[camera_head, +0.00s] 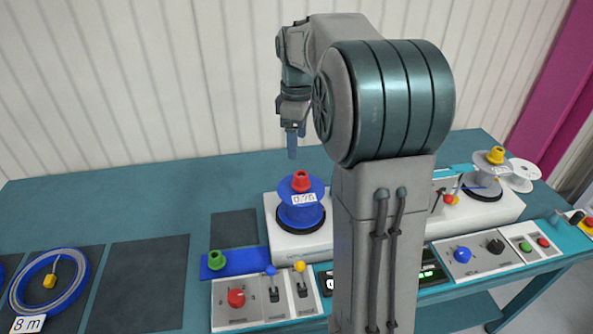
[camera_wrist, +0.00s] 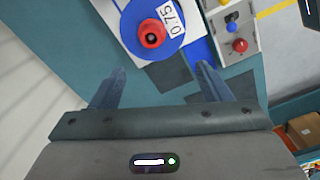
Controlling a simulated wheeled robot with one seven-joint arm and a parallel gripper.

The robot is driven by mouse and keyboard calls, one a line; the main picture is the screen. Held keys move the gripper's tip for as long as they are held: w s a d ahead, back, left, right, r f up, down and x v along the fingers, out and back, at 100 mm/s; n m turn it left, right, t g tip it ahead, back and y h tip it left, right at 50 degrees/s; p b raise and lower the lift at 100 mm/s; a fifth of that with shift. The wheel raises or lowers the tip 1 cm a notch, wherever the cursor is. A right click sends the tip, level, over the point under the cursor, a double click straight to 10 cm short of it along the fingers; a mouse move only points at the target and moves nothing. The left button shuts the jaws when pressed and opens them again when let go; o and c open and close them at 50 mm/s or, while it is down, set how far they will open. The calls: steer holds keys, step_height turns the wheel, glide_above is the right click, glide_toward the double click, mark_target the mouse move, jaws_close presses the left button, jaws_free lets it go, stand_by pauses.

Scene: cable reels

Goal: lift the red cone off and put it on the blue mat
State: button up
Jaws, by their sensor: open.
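The red cone (camera_head: 301,180) sits on top of a blue cable reel (camera_head: 301,212) tagged 0.75. The reel stands on a white machine at the middle of the table. In the wrist view the red cone (camera_wrist: 151,33) shows from above, ahead of the fingers. The blue mat (camera_head: 240,262) lies left of the machine, with a green cone (camera_head: 216,260) at its left end. Part of the mat (camera_wrist: 196,48) shows beside the reel in the wrist view. My gripper (camera_head: 292,147) is open and empty, above and slightly behind the red cone; its fingertips (camera_wrist: 161,72) are apart.
A control panel with a red knob (camera_head: 236,297) and levers stands in front. A second reel with a yellow cone (camera_head: 495,155) is at right. A blue cable coil (camera_head: 48,283) lies far left. Dark pads (camera_head: 140,285) between are bare. My arm hides the machine's middle.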

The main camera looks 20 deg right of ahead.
mark_target(301, 176)
steer(key=f, duration=0.4)
steer(key=d+f+p, duration=0.1)
steer(key=f, duration=0.3)
steer(key=f+p, duration=0.1)
steer(key=f, duration=0.3)
steer(key=shift+w+d+f, duration=0.25)
steer(key=shift+w+f, duration=0.15)
steer(key=shift+f, duration=0.45)
steer(key=c, duration=1.1)
